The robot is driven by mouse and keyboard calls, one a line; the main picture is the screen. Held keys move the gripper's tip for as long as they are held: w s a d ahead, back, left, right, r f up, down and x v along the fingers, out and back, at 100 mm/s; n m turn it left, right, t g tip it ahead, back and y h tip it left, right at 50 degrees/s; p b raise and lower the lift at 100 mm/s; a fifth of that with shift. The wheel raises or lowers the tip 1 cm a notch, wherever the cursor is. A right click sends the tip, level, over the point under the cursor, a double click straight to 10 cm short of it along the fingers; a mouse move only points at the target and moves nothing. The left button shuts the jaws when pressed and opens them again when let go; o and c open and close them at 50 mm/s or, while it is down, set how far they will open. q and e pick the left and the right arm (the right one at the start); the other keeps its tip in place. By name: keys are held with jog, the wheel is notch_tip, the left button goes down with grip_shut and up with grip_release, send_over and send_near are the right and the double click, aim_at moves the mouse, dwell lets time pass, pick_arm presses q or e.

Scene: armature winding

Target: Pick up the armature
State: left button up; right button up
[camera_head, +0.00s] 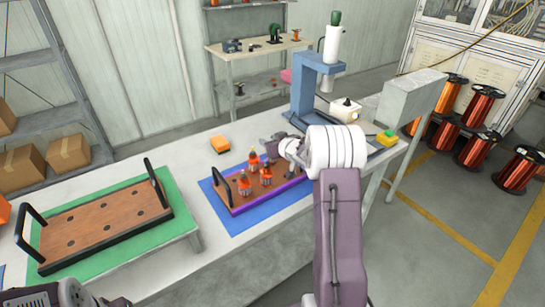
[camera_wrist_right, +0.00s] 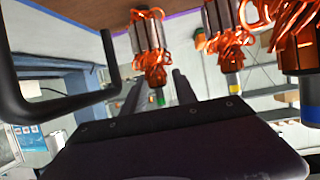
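Several armatures with orange copper windings stand upright in a brown tray (camera_head: 230,205) with a purple edge. One is at the front (camera_head: 244,186), one right of it (camera_head: 266,177) and one behind (camera_head: 254,161). My right gripper (camera_head: 272,150) is at the tray's far right part and hides some of it. In the right wrist view, its two dark fingers (camera_wrist_right: 159,92) are apart. An armature (camera_wrist_right: 150,45) shows between or just beyond them; I cannot tell which. More armatures (camera_wrist_right: 222,35) are beside it. My left gripper (camera_head: 95,297) is partly seen at the bottom left, fingers unclear.
An empty brown tray with holes (camera_head: 105,225) and black handles lies on a green mat (camera_head: 178,215) at the left. The other tray lies on a blue mat (camera_head: 250,218), with a black handle (camera_head: 221,187). A blue press (camera_head: 305,90) stands behind. An orange block (camera_head: 220,144) is on the table.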

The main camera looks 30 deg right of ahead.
jog(key=shift+w+f, duration=0.15)
jog(key=shift+w, duration=0.2)
jog(key=shift+s, duration=0.1)
grip_shut()
notch_tip(320, 180, up, 10)
jog(key=p, duration=0.5)
jog(key=shift+r, duration=0.2)
